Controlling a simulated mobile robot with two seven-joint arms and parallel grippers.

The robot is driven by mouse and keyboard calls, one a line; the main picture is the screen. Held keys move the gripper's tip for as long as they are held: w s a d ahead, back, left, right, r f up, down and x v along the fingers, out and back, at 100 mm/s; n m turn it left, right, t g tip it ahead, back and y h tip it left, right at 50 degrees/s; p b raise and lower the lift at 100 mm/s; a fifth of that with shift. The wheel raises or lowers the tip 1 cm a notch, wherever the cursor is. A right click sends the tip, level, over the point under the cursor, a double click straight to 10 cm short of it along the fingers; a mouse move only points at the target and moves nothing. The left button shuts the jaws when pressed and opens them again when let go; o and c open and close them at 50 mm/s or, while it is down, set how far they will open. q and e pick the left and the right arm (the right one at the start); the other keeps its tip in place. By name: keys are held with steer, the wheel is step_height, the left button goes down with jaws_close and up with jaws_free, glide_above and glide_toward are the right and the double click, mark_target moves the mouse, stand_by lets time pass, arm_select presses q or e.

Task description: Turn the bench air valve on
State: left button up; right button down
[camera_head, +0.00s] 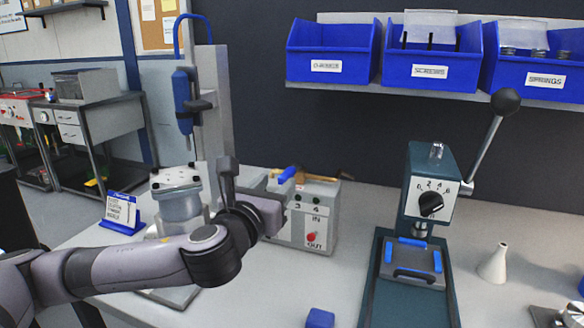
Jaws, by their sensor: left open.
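My left arm reaches in from the left, in front of the box's left part. My left gripper (228,170) is open, points up and is left of the blue piece, apart from it in the picture. My right gripper is out of view.
A grey cylindrical housing (180,208) and a blue screwdriver on a stand (184,100) are left of my gripper. A teal press (430,190) with a long lever stands right. Blue bins (332,52) sit on a shelf above. A white cone (494,264) stands front right.

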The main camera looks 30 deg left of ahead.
mark_target(281, 179)
arm_select(q)
steer(key=shift+x, duration=3.3)
jaws_close()
